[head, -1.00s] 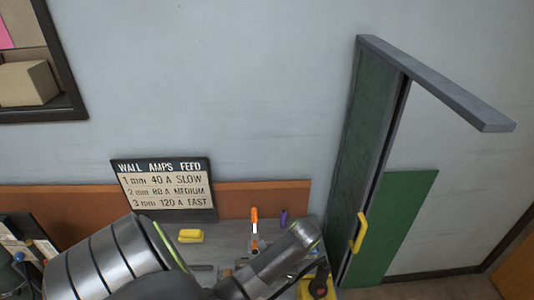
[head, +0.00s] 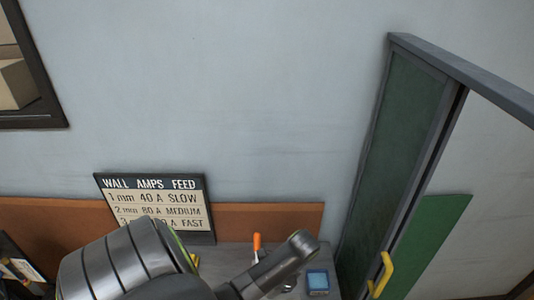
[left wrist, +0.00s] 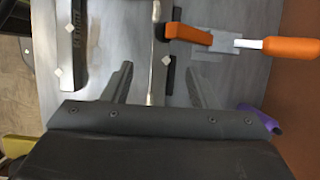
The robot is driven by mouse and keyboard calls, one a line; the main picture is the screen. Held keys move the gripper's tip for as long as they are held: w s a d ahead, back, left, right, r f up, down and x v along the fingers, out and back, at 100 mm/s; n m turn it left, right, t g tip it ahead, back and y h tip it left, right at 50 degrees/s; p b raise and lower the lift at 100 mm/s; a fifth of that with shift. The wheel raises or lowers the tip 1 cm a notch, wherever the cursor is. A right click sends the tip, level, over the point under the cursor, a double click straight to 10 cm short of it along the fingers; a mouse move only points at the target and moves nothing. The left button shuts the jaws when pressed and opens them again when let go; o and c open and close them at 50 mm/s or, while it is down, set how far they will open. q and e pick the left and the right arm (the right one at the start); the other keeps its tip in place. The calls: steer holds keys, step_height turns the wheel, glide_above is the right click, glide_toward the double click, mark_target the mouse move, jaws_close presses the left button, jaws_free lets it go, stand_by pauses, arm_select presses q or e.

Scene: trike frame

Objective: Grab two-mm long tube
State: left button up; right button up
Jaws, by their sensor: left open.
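The left wrist view shows a grey metal bar or tube (left wrist: 73,45) with small lettering I cannot read, lying on the grey bench at upper left. A second slim metal piece (left wrist: 157,75) runs lengthwise in the middle, beside an orange-handled clamp (left wrist: 188,34). My left gripper (left wrist: 160,70) is open, its two fingers either side of the middle piece and apart from it in the picture. I cannot tell which piece is the two-mm tube. In the head view my left arm hides much of the bench, and the gripper is out of sight. My right gripper is not in view.
A wall sign (head: 155,205) lists thickness, amps and feed. A blue-screened device (head: 318,281) sits at the bench's right. A green door-like panel with a yellow handle (head: 383,272) stands right. A purple item (left wrist: 262,118) lies right of the gripper, a yellow one (left wrist: 18,146) left.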

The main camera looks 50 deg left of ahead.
mark_target(265, 299)
arm_select(q)
steer(key=x, duration=0.4)
steer(key=shift+s+f+p, duration=0.1)
steer(key=shift+s+p, duration=0.1)
steer(key=shift+p, duration=0.1)
steer(key=shift+s+f, duration=0.1)
steer(key=shift+f, duration=0.2)
steer(key=shift+a+f, duration=0.25)
steer(key=shift+f, duration=0.45)
steer(key=shift+p+x, duration=0.4)
steer(key=shift+x, duration=1.75)
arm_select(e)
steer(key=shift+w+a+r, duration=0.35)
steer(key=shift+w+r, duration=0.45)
arm_select(q)
jaws_close()
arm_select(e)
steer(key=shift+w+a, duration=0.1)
